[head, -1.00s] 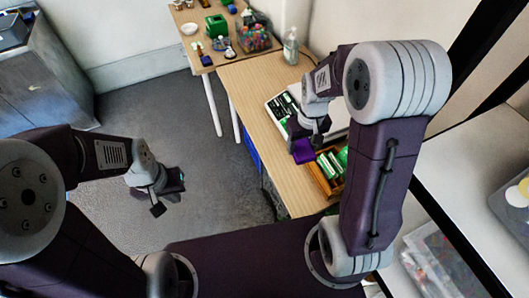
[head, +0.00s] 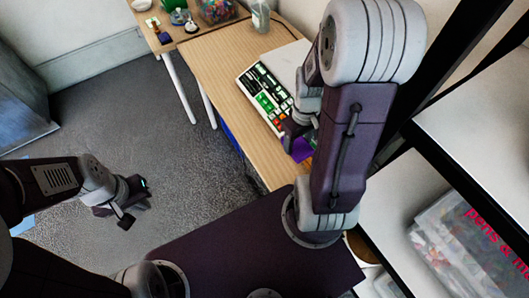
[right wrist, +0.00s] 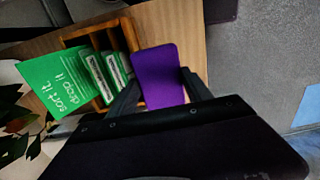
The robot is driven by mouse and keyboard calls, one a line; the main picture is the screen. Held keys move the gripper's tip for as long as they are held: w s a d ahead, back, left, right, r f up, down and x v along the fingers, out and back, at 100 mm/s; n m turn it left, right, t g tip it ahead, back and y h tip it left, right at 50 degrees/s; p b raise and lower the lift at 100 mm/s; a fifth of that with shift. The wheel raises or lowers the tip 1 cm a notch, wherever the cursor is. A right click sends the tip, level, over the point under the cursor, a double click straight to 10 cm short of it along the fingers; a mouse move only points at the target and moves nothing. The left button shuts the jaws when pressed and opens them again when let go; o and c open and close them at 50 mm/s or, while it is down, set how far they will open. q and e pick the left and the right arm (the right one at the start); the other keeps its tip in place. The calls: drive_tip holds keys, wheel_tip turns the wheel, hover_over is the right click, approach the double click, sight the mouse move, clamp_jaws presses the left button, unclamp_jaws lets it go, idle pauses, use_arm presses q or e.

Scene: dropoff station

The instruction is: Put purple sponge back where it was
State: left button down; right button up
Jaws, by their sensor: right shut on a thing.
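The purple sponge (head: 301,150) is in my right gripper (head: 292,133), over the front part of the wooden table (head: 206,60). In the right wrist view the sponge (right wrist: 160,72) is a flat purple block between the two fingers of my right gripper (right wrist: 157,92). It is beside a wooden box (right wrist: 131,32) that holds green-and-white packs (right wrist: 104,72). I cannot tell whether the sponge touches the box. My left gripper (head: 132,203) is over the grey floor, its fingers apart and empty.
A white tray of green, white and red items (head: 264,98) lies on the table, with a clear bottle (head: 260,17) behind. A shelf with a clear bin (head: 470,240) is at right. Floor (head: 180,150) is free at left.

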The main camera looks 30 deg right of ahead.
drive_tip(key=shift+s+f, duration=0.15)
drive_tip(key=shift+s, duration=0.05)
drive_tip(key=w+a+f, duration=0.2)
drive_tip(key=w, duration=0.1)
drive_tip(key=w+a+f, duration=0.2)
drive_tip(key=w, duration=0.1)
drive_tip(key=w+a+f+b, duration=0.1)
drive_tip(key=w+a+f, duration=0.1)
drive_tip(key=w+f, duration=0.1)
drive_tip(key=shift+w, duration=0.6)
wheel_tip(320, 180, down, 4)
drive_tip(key=shift+r+b, duration=0.1)
drive_tip(key=shift+b, duration=0.25)
drive_tip(key=shift+f, duration=0.2)
drive_tip(key=o, duration=1.2)
